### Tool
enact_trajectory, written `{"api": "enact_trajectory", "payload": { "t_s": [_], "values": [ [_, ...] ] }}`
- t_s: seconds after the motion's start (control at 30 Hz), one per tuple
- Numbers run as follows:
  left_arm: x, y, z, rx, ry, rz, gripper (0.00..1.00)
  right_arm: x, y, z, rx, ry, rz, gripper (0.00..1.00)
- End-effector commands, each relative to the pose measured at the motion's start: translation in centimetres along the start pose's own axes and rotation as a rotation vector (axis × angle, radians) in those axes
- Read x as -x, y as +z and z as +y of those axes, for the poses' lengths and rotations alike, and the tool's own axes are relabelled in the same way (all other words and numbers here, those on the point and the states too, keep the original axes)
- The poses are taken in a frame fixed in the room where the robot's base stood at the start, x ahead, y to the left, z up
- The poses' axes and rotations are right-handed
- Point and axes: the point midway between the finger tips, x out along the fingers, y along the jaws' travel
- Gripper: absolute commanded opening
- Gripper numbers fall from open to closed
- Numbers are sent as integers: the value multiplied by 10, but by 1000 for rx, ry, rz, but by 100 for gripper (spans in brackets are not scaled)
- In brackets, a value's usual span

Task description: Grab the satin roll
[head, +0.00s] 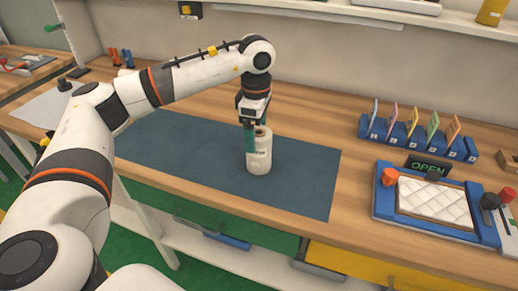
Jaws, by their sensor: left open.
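The satin roll, a cream-white upright cylinder with a brown core at its top (260,158), stands on the dark blue mat (305,180) on the wooden bench. My left gripper (255,140) points down at the top of the roll, with its teal fingers open. One finger shows in front of the roll's left side and upper edge. The other finger is mostly hidden, and I cannot tell whether either finger touches the roll. My right gripper is not in view.
A blue fixture (380,204) with a quilted white mattress piece (432,201) and an "OPEN" sign (428,167) sits at the right. Behind it is a blue rack (400,136) with several colored cards. The mat around the roll is clear.

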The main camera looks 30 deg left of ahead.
Motion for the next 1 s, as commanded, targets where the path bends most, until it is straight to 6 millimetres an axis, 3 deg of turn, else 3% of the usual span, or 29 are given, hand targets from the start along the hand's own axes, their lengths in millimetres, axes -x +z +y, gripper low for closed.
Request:
{"api": "enact_trajectory", "payload": {
  "t_s": [0.17,0.5,0.77,1.0],
  "values": [
    [-12,-1,0,-1,2,0,87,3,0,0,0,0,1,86],
    [-56,-5,-4,0,2,1,87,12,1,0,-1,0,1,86],
    [-60,-5,-4,0,-1,2,87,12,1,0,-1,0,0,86],
    [-60,-5,-4,0,0,3,51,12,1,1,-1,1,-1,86]
  ]
}}
